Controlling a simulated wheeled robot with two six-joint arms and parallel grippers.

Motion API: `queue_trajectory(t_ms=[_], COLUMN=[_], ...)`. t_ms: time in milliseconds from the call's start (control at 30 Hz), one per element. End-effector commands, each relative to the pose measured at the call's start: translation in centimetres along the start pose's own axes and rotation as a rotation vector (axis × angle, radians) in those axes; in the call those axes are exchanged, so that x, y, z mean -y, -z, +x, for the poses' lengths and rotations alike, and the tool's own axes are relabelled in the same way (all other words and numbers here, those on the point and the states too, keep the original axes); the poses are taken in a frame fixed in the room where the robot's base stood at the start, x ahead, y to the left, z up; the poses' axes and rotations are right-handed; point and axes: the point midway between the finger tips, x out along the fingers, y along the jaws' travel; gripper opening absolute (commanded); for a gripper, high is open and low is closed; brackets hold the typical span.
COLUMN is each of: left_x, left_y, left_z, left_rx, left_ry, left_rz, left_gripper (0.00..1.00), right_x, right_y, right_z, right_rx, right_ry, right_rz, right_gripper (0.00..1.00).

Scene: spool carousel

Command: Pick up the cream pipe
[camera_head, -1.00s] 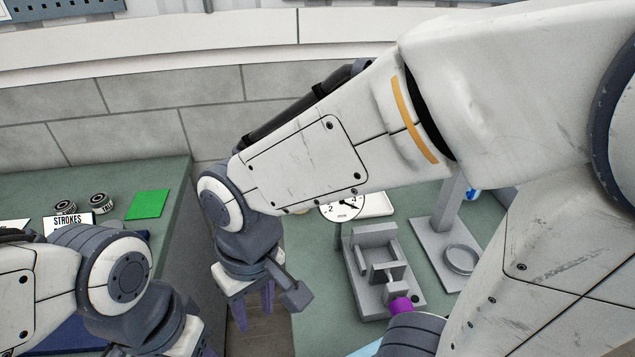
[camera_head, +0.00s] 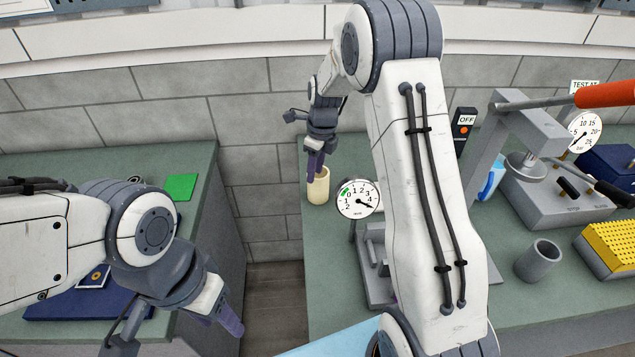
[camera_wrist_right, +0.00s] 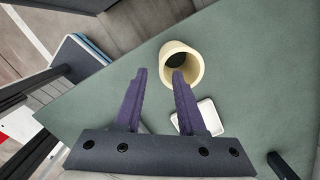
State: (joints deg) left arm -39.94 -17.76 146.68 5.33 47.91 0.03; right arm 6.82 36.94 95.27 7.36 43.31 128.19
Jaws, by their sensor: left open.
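The cream pipe (camera_head: 318,190) stands upright on the right green bench near its left edge. Its round open top shows in the right wrist view (camera_wrist_right: 197,70). My right gripper (camera_head: 316,165) points down at the pipe from above. In the right wrist view its purple fingers (camera_wrist_right: 160,76) are apart with nothing between them. The right-hand fingertip overlaps the pipe's mouth, and the other is left of the pipe. Whether the fingers touch it I cannot tell. My left gripper (camera_head: 228,318) is open and empty, low over the left bench's edge.
A round dial gauge (camera_head: 358,199) stands just right of the pipe. A white tray (camera_wrist_right: 208,116) lies near the pipe. A grey cup (camera_head: 538,262), a press with a red handle (camera_head: 605,93) and a yellow block (camera_head: 610,247) are further right. A gap separates the benches.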

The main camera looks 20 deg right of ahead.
Motion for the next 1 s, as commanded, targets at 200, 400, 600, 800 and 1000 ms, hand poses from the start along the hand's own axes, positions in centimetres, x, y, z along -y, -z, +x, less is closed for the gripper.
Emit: queue_trajectory(t_ms=[200, 400, 600, 800, 1000], left_x=[0.0, -0.1, -0.2, -0.2, -0.2], left_y=[0.0, 0.1, 0.1, 0.1, 0.1], left_z=[-0.6, -1.7, -2.7, -2.8, -2.7], left_rx=[0.000, 0.000, 0.000, 0.000, 0.000], left_ry=[0.000, 0.000, 0.000, 0.000, 0.000], left_rz=[0.000, -0.001, -0.001, -0.002, -0.001], left_gripper=[0.50, 0.50, 0.50, 0.50, 0.50], right_x=[-0.1, 0.0, 0.3, 0.3, 0.3], right_y=[-0.1, 0.0, -0.1, -0.1, -0.1], right_z=[2.6, 4.3, 7.2, 8.1, 8.0], right_rx=[0.000, -0.003, -0.002, 0.001, 0.001], right_ry=[-0.001, -0.004, -0.003, 0.000, 0.000], right_rz=[-0.005, -0.006, -0.007, -0.007, -0.007], right_gripper=[0.39, 0.39, 0.39, 0.39, 0.12])
